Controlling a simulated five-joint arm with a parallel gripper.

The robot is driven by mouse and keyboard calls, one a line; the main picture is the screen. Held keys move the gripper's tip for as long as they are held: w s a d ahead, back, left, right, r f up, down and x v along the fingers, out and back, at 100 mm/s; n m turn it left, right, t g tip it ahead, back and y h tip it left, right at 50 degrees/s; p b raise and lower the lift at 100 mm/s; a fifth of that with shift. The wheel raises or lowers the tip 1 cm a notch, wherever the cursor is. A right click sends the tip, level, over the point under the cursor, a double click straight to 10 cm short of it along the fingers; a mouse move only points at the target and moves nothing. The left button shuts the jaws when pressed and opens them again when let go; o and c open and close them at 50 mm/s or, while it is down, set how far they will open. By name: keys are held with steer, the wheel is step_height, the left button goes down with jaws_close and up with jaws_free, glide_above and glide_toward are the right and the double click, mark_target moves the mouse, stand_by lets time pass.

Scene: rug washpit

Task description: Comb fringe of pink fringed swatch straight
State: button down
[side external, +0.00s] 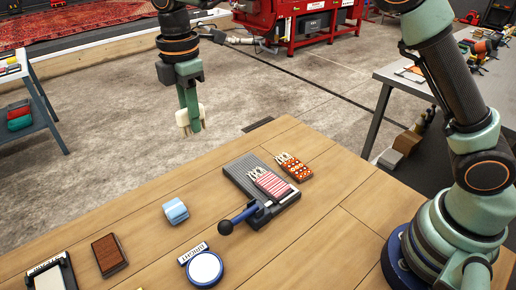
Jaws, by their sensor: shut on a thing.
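The pink-and-white striped swatch (273,186) lies on a dark grey ribbed board (236,172) on the wooden table. Its pale fringe strands point to the upper left, and some look uneven. A clamp with a blue-knobbed lever (235,220) is at the board's near end. My gripper (189,126) hangs above and to the left of the board, at the table's far side. It is shut on a cream comb-like piece (183,117), apart from the swatch. The comb's teeth are too small to make out.
An orange patterned fringed swatch (296,169) lies right of the board. A light blue block (175,211), a brown brush-like block (109,253), a white round dish (205,268) and a labelled tray (50,275) are nearer. Bare wood lies between them.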

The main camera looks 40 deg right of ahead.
stand_by(0.5)
steer(key=s+d+f, duration=0.1)
steer(key=d+f, duration=0.3)
steer(key=s+d+f, duration=0.1)
steer(key=d+f, duration=0.3)
steer(key=s+d+f, duration=0.1)
steer(key=d+f, duration=0.3)
steer(key=d, duration=0.1)
steer(key=shift+s+f, duration=0.1)
steer(key=shift+s, duration=0.25)
steer(key=shift+s+d+f, duration=0.2)
steer(key=shift+s+f, duration=0.05)
steer(key=shift+f, duration=2)
steer(key=shift+f, duration=0.55)
steer(key=shift+r, duration=0.2)
steer(key=shift+w+r, duration=0.1)
steer(key=shift+w, duration=0.2)
steer(key=shift+f, duration=0.3)
stand_by(0.7)
